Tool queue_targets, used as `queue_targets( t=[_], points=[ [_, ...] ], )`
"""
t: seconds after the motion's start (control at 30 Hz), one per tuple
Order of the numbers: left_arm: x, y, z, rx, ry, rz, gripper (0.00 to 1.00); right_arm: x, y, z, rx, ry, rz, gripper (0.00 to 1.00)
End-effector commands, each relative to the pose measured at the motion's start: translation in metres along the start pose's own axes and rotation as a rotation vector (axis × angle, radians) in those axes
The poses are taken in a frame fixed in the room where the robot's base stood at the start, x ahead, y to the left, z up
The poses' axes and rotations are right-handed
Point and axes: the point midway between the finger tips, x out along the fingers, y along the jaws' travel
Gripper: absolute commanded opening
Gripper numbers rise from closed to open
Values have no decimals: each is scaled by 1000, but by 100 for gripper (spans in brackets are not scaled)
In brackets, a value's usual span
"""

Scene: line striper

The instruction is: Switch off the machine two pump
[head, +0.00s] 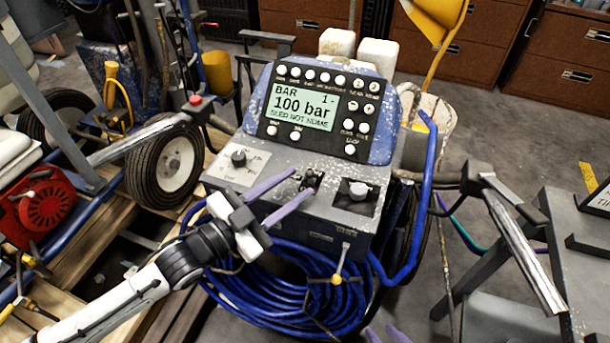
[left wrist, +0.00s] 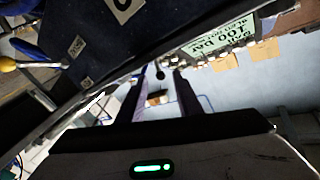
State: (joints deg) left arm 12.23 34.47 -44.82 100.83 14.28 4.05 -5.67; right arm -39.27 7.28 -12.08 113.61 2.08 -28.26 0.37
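The line striper's grey control panel (head: 225,172) carries a small black toggle switch (head: 314,177) in its middle, between a left knob (head: 238,158) and a right knob (head: 358,189). Labels near them are too small to read. My left gripper (head: 302,182) is open, its two purple fingers pointing at the toggle, one on the far side and one on the near side. In the left wrist view a dark ball-ended lever (left wrist: 160,73) shows between the open fingers; contact cannot be told.
The display (head: 305,107) reads 100 bar, with buttons around it. A blue hose coil (head: 290,285) hangs below the panel, with a yellow-handled valve (head: 338,278) in front. Black-gripped handlebars stand on both sides. A red engine (head: 45,208) is at left.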

Motion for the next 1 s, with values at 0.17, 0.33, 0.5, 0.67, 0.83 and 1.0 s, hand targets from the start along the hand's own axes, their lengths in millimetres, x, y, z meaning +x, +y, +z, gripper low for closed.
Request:
queue_targets(
  t=[0.17,0.33,0.5,0.67,0.83,1.0],
  points=[
    [-34,1,1,-1,-3,2,32,0,0,1,1,-2,0,28],
    [-50,1,0,-2,0,1,32,0,0,1,1,-3,1,28],
    [-54,0,0,-1,1,0,32,0,0,1,1,-3,1,28],
    [-54,0,0,-1,1,0,32,0,0,2,1,-4,1,28],
    [-53,0,0,-1,1,0,32,0,0,2,1,-4,1,28],
    [-53,1,0,-1,1,1,32,0,0,1,1,-4,1,28]
  ],
)
